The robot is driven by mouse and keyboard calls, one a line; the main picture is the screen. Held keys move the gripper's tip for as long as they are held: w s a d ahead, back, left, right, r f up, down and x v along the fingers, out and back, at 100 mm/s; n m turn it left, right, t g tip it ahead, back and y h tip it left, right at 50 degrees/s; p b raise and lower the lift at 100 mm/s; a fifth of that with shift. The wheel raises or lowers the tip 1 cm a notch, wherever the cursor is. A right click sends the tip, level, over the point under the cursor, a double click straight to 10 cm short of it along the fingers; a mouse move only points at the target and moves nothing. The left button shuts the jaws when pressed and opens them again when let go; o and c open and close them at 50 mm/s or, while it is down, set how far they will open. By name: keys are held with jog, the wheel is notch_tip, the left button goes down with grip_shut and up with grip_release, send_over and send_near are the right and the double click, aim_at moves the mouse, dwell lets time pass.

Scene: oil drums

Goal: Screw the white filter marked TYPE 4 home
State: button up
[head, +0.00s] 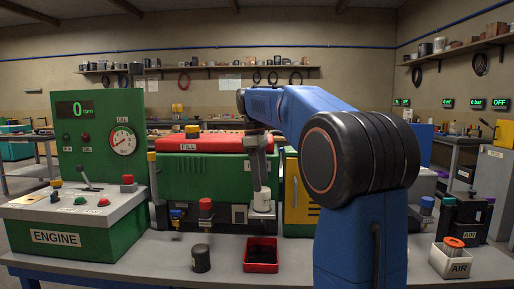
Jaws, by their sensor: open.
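A white filter (262,201) stands upright at the front of the green engine block (190,178), low and right of its middle. Any marking on it is too small to read. My gripper (261,186) points down right above the filter, with its fingertips at or near its top. The jaws are open; I cannot tell whether they are around the filter or just over it. The filter's lower end and its seat are hard to make out.
A red tray (261,268) and a dark can (201,258) stand on the bench in front. The ENGINE console (70,210) is at left. My arm hides part of the bench right of centre.

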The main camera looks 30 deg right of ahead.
notch_tip(320, 180, up, 12)
jog(key=w+a+r, duration=0.1)
jog(key=s+a+f+m+t, duration=0.2)
jog(key=s+a+f, duration=0.3)
jog(key=s+f, duration=0.25)
jog(key=s+a+f+m+t, duration=0.15)
jog(key=s+a+f, duration=0.25)
jog(key=s+f, duration=0.4)
jog(key=s+a+f+m+t, duration=0.1)
jog(key=s+a+f+m, duration=0.1)
jog(key=s+f, duration=0.6)
jog(key=s+a+f+m+t+y, duration=0.1)
jog(key=s+a+f+m, duration=0.2)
jog(key=s+f, duration=0.5)
notch_tip(320, 180, down, 5)
jog(key=shift+a+r, duration=0.1)
jog(key=shift+a, duration=0.1)
